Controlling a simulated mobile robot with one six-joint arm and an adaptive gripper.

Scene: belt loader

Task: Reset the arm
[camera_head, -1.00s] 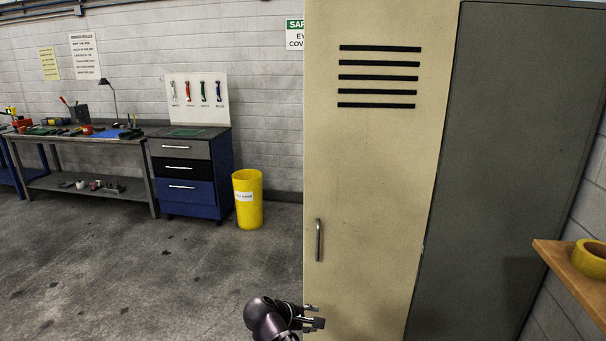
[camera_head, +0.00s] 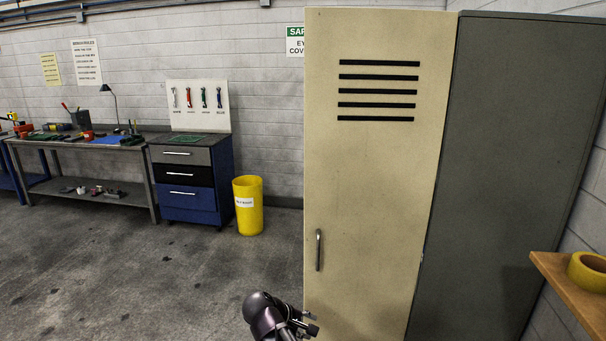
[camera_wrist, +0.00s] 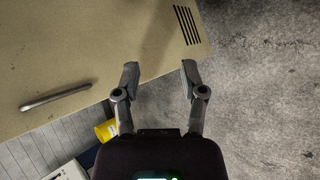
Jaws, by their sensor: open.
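My gripper (camera_head: 311,322) shows at the bottom middle of the head view, in front of the lower left edge of the cream locker door (camera_head: 375,190). In the wrist view my gripper (camera_wrist: 160,82) is open, its two fingers apart with nothing between them. The locker door (camera_wrist: 90,50) fills the upper left of that view, with its bar handle (camera_wrist: 55,97) left of the fingers. The handle (camera_head: 319,250) also shows in the head view, above and apart from my gripper.
A grey locker body (camera_head: 500,180) stands right of the door. A wooden shelf (camera_head: 565,295) with a yellow tape roll (camera_head: 588,272) is at the far right. A yellow bin (camera_head: 248,207), blue drawer cabinet (camera_head: 190,195) and workbench (camera_head: 80,145) stand left. The floor (camera_head: 130,280) in front is clear.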

